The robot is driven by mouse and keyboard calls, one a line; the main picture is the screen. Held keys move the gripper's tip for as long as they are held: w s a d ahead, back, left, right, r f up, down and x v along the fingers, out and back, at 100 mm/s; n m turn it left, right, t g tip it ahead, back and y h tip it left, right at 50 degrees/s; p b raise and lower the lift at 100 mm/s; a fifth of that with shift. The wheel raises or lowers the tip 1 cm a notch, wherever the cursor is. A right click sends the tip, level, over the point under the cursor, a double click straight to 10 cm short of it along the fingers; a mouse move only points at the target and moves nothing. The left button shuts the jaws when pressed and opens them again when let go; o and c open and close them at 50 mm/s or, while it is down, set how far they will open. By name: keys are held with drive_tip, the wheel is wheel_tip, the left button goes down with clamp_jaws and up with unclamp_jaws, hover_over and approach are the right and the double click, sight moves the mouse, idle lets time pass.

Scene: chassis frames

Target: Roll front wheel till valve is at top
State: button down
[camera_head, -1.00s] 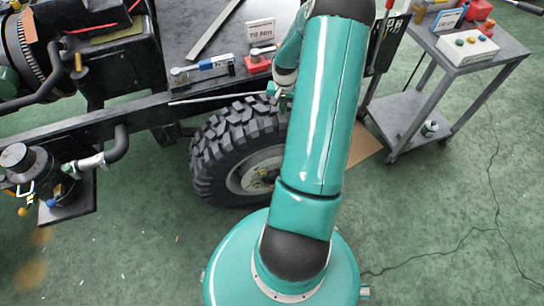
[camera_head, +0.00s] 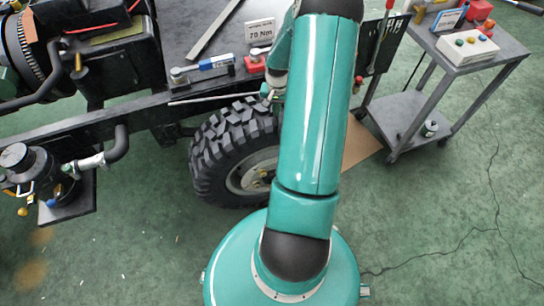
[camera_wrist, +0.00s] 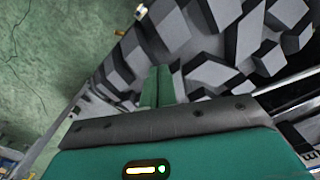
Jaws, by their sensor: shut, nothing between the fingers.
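The front wheel has a knobbly black tyre (camera_head: 215,155) and a pale rim (camera_head: 250,178). It stands under the chassis frame, its right side hidden behind my arm. I cannot make out the valve in the head view. My gripper (camera_head: 266,94) is at the top of the tyre, partly hidden by my arm. In the wrist view my gripper (camera_wrist: 157,85) is shut and empty, its green fingers close against the tyre tread (camera_wrist: 215,60). I cannot tell whether they touch it.
A black chassis rail (camera_head: 110,122) runs above the wheel, with a thin metal rod (camera_head: 210,98) near my gripper. A grey cart (camera_head: 458,60) stands right. The green floor (camera_head: 430,210) is open at the lower right.

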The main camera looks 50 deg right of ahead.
sight(258, 121)
drive_tip(key=shift+w+a+r, duration=0.1)
drive_tip(key=shift+w+a, duration=0.15)
drive_tip(key=shift+a, duration=0.15)
drive_tip(key=shift+w+a, duration=0.4)
drive_tip(key=shift+a, duration=0.3)
drive_tip(key=shift+w+a, duration=0.4)
drive_tip(key=shift+a, duration=0.3)
drive_tip(key=shift+w+a+f, duration=0.15)
drive_tip(key=shift+w+a, duration=0.1)
drive_tip(key=shift+a, duration=0.2)
drive_tip(key=shift+w+a+f, duration=0.1)
drive_tip(key=shift+w+a, duration=0.15)
drive_tip(key=shift+a, duration=0.2)
drive_tip(key=shift+w+a+f, duration=0.2)
drive_tip(key=shift+a, duration=0.4)
